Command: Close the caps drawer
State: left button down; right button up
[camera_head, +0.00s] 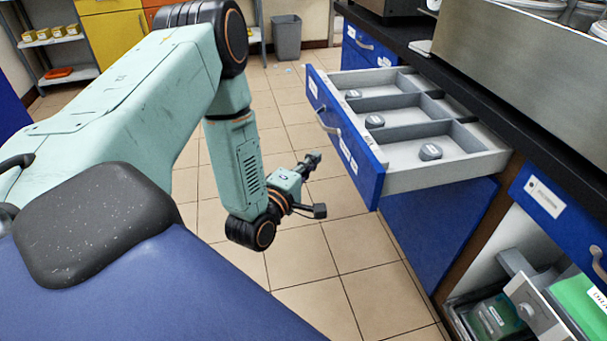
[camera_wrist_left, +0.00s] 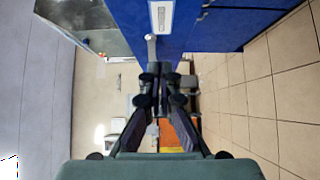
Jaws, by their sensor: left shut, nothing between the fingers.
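The caps drawer (camera_head: 345,133) has a blue front and stands pulled well out of the dark-topped counter. Its grey inside is divided into compartments, and several grey caps (camera_head: 430,152) lie in them. A pale bar handle (camera_head: 327,122) is on its front. My left gripper (camera_head: 316,185) is shut and empty, in front of the drawer front and apart from it in the head view. In the left wrist view the shut fingers (camera_wrist_left: 160,75) are in the middle, with a blue panel carrying a label (camera_wrist_left: 161,17) and a pale handle (camera_wrist_left: 150,47) beyond. My right gripper is not in view.
The black counter top (camera_head: 470,95) runs above the drawer. A grey bin (camera_head: 286,37) stands far back. The tiled floor (camera_head: 300,240) before the drawer is clear.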

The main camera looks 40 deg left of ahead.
aim_at(343, 144)
pick_arm(q)
jog(key=w, duration=0.1)
jog(key=w+d+b, duration=0.1)
jog(key=w, duration=0.3)
jog(key=shift+w+d+b, duration=0.2)
jog(key=shift+d+b, duration=0.1)
jog(key=shift+d, duration=0.1)
jog(key=shift+w+d, duration=0.15)
jog(key=shift+w, duration=0.05)
jog(key=shift+w+d, duration=0.1)
jog(key=shift+w, duration=0.05)
